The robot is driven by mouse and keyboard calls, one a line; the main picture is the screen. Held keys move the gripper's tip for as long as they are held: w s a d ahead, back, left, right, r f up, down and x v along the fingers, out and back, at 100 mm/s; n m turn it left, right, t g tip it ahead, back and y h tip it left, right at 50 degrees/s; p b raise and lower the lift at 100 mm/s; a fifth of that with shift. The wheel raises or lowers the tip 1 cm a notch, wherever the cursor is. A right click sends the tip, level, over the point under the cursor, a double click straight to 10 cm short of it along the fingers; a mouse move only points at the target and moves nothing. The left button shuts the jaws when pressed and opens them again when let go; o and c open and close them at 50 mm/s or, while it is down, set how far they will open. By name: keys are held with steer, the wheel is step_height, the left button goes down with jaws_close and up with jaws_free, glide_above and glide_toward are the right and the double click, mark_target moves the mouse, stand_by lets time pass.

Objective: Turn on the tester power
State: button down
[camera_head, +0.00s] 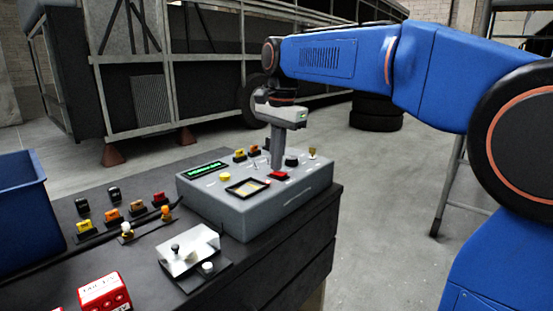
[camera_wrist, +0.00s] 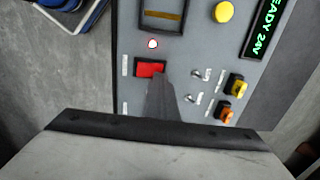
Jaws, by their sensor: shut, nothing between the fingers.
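The tester is a grey box (camera_head: 235,207) on the dark bench, with a sloping panel of controls. Its red rocker switch (camera_head: 278,176) sits near the panel's front right; it also shows in the wrist view (camera_wrist: 149,69). A small round lamp (camera_wrist: 152,44) beside the switch glows red-white. The green display (camera_wrist: 264,28) is lit and its visible part reads "EADY 24V". My gripper (camera_head: 277,165) points down over the panel, shut and empty. In the wrist view its fingertips (camera_wrist: 158,82) are at the switch's lower edge and cover a little of it; I cannot tell whether they touch.
A yellow button (camera_wrist: 224,12), toggle switches (camera_wrist: 196,75) and yellow and orange plugs (camera_wrist: 237,85) are close to the fingers. Floor at right is open.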

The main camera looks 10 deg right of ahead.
steer(key=shift+s+d+r, duration=0.2)
steer(key=shift+s+d, duration=0.2)
steer(key=shift+s, duration=0.2)
steer(key=shift+r, duration=0.1)
steer(key=shift+r, duration=0.25)
step_height(320, 180, up, 13)
steer(key=w+a, duration=0.1)
steer(key=shift+w, duration=0.3)
steer(key=s+d+f+n+t, duration=0.1)
steer(key=s+d+f+n, duration=0.2)
steer(key=s+f, duration=0.6)
steer(key=s+d+f+n+t, duration=0.1)
steer(key=s+d+f+n, duration=0.3)
steer(key=s+f, duration=0.5)
steer(key=s+d+f+n+t, duration=0.2)
steer(key=s+f, duration=0.8)
steer(key=f, duration=0.8)
steer(key=shift+d+n+h, duration=0.3)
steer(key=shift+d+n, duration=0.6)
